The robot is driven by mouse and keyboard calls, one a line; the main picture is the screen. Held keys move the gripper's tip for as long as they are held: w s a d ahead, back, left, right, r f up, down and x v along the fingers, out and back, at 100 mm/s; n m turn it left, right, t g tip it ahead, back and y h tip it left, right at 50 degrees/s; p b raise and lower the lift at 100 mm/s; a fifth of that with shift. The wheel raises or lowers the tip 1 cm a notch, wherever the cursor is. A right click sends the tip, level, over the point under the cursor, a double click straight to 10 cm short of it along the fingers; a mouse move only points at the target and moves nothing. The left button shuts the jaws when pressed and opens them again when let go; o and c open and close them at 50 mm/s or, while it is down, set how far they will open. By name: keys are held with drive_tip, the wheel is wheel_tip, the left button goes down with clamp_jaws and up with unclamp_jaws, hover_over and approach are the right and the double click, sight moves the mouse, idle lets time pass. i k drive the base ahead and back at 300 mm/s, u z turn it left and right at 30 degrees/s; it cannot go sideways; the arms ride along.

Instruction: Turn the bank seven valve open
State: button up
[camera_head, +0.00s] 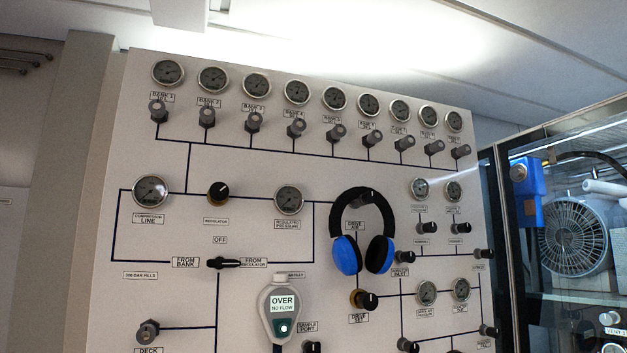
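The fill panel (250,185) is a light upright board with a top row of round gauges, each with a grey valve knob below it. Counting from the left, the seventh knob is the bank seven valve (404,143), in the right part of the row. Its gauge (399,110) sits just above it, and the small label between them is too blurred to read surely. I cannot tell from the knob whether the valve is open or shut. My gripper is not in view.
Blue and black headphones (347,254) hang on the panel below the row. A handheld meter (282,305) reading "OVER NO FLOW" is at the lower middle. Neighbouring bank knobs (372,138) stand close on both sides. A glass-fronted cabinet (570,220) with a fan is at right.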

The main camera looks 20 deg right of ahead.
sight(409, 141)
drive_tip(key=u, duration=1.2)
drive_tip(key=k, duration=1.2)
drive_tip(key=z, duration=1.3)
drive_tip(key=i, duration=1)
